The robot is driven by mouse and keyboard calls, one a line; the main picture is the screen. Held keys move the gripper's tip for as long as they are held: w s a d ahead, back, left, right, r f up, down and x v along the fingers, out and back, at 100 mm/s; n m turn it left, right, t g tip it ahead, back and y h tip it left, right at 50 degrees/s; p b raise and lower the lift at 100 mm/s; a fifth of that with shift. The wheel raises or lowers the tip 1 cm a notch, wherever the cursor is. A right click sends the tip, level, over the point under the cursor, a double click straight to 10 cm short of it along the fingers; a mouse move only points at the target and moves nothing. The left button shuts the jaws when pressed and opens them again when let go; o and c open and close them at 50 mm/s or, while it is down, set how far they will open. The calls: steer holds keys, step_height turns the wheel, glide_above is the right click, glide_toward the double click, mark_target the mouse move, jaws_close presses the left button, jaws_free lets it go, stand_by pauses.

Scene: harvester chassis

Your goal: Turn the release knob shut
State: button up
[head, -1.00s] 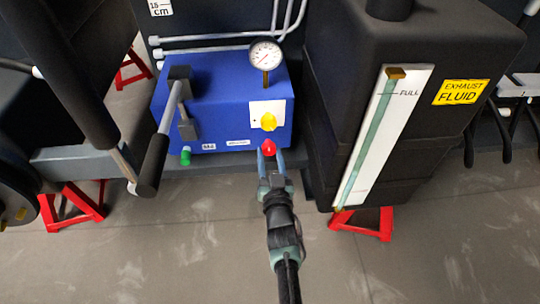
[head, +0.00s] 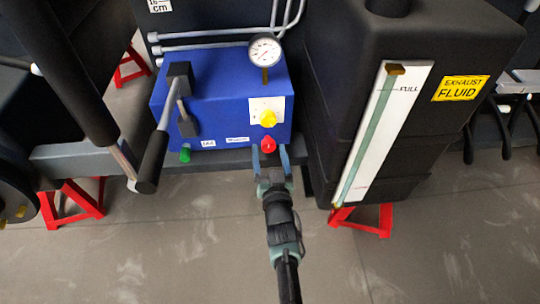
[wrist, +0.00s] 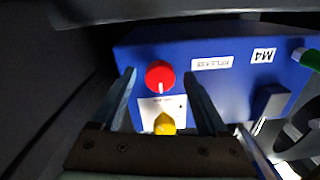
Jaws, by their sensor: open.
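The red knob (head: 268,145) sits low on the front of the blue box (head: 220,90), next to a small label that reads RELEASE in the wrist view. In the wrist view the red knob (wrist: 160,74) is round, with a white mark at its lower edge in the picture. My gripper (head: 270,154) is open, its fingers reaching up toward the box. In the wrist view my gripper (wrist: 159,80) has one finger on each side of the red knob, with a visible gap on both sides. Nothing is held.
A yellow knob (head: 268,119) on a white plate sits just above the red one. A green knob (head: 185,155), a black-handled lever (head: 153,160) and a gauge (head: 265,51) are on the box. The black exhaust fluid tank (head: 440,130) stands close on the right. Open floor lies in front.

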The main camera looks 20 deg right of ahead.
steer(key=shift+s+a+r+p, duration=0.1)
steer(key=shift+s+a+p, duration=0.05)
steer(key=shift+s+p, duration=0.35)
steer(key=p+v, duration=0.5)
steer(key=v, duration=0.7)
steer(key=shift+w, duration=0.1)
